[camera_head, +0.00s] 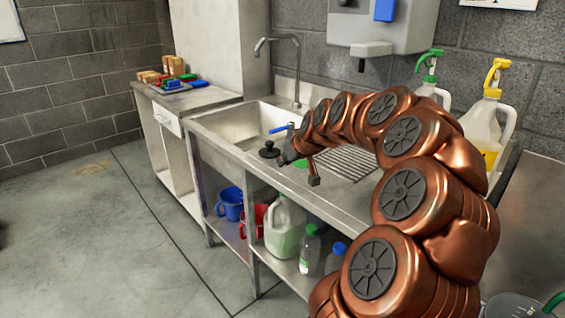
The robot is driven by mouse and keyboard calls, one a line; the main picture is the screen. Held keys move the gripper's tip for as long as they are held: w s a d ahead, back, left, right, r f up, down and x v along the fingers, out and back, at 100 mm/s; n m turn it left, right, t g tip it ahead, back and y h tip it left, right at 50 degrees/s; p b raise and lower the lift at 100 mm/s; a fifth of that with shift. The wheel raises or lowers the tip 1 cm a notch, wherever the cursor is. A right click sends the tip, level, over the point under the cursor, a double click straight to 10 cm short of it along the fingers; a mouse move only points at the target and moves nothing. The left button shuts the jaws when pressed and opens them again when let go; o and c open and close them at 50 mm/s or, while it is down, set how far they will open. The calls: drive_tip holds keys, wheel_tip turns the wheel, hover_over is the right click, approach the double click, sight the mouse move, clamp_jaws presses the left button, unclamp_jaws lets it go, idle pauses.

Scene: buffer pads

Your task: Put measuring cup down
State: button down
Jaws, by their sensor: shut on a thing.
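My copper arm reaches over the sink counter from the right, and my gripper (287,152) is at its far end, above the sink edge. The gripper is small here and seen from behind and the side. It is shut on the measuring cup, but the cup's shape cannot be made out. A dark round piece (269,150) shows just left of the gripper. A blue piece (279,128) shows just above it, and a bit of green (300,163) just to its right. I cannot tell which of these, if any, belongs to the cup.
The metal sink (240,127) has a faucet (277,45) behind it and a ribbed drainboard (347,162) to its right. Blue (230,203) and red (254,222) mugs and bottles stand on the lower shelf. Spray bottles (487,125) stand at the back right.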

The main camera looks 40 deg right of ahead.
drive_tip(key=shift+w+d+f, duration=0.1)
drive_tip(key=shift+w+d, duration=0.35)
drive_tip(key=shift+w, duration=0.3)
drive_tip(key=shift+w+d+f, duration=0.1)
drive_tip(key=shift+w+d, duration=0.35)
drive_tip(key=shift+w, duration=0.25)
drive_tip(key=shift+w+d+f, duration=0.1)
drive_tip(key=shift+w+d, duration=0.35)
drive_tip(key=shift+w, duration=0.3)
drive_tip(key=shift+f+p, duration=0.4)
drive_tip(key=shift+f, duration=1.3)
drive_tip(key=shift+f, duration=0.2)
drive_tip(key=c, duration=1.2)
unclamp_jaws()
drive_tip(key=shift+r, duration=0.15)
